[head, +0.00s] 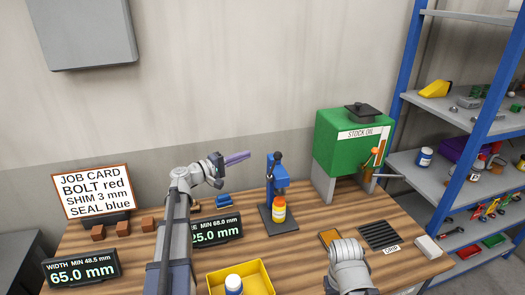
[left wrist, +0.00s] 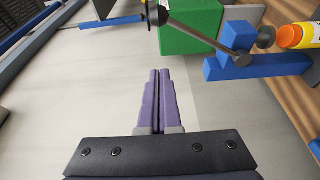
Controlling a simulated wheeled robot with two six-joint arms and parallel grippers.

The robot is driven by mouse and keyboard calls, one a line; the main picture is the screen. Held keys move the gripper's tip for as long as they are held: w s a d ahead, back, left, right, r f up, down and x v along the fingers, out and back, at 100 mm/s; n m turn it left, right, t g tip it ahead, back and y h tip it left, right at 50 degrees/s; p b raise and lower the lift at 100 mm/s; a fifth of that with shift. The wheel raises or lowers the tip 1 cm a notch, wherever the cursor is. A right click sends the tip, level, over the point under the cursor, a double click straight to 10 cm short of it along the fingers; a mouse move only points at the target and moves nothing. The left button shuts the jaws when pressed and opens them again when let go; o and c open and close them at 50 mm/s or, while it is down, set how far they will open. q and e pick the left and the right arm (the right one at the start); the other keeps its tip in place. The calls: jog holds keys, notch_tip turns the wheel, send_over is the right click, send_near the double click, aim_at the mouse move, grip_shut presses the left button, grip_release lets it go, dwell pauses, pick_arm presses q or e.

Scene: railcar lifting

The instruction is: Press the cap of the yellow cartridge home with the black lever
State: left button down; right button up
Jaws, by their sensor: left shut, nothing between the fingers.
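The yellow cartridge (head: 278,212) with its orange cap stands upright on the base of the blue press (head: 279,178). In the left wrist view the cartridge (left wrist: 312,36) shows at the right edge, with a small gap between its cap (left wrist: 290,36) and the grey ram (left wrist: 265,37). The black lever (head: 276,163) stands up at the press head; its arm and black knob (left wrist: 158,16) also show in the left wrist view. My left gripper (head: 246,156) is shut and empty, left of the lever and apart from it. My right gripper's fingers are out of sight.
A green stock oil box (head: 340,155) stands right of the press. A yellow bin (head: 262,273) with a white, blue-based jar is at the bench front. Digital displays (head: 82,269) and brown blocks stand left. My right forearm is over the bench's right front.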

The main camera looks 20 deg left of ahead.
pick_arm(q)
jog(key=x, duration=1)
jog(key=s+d, duration=0.2)
jog(key=s, duration=0.1)
jog(key=shift+s+d, duration=0.1)
jog(key=shift+s, duration=0.1)
jog(key=shift+s+f, duration=0.1)
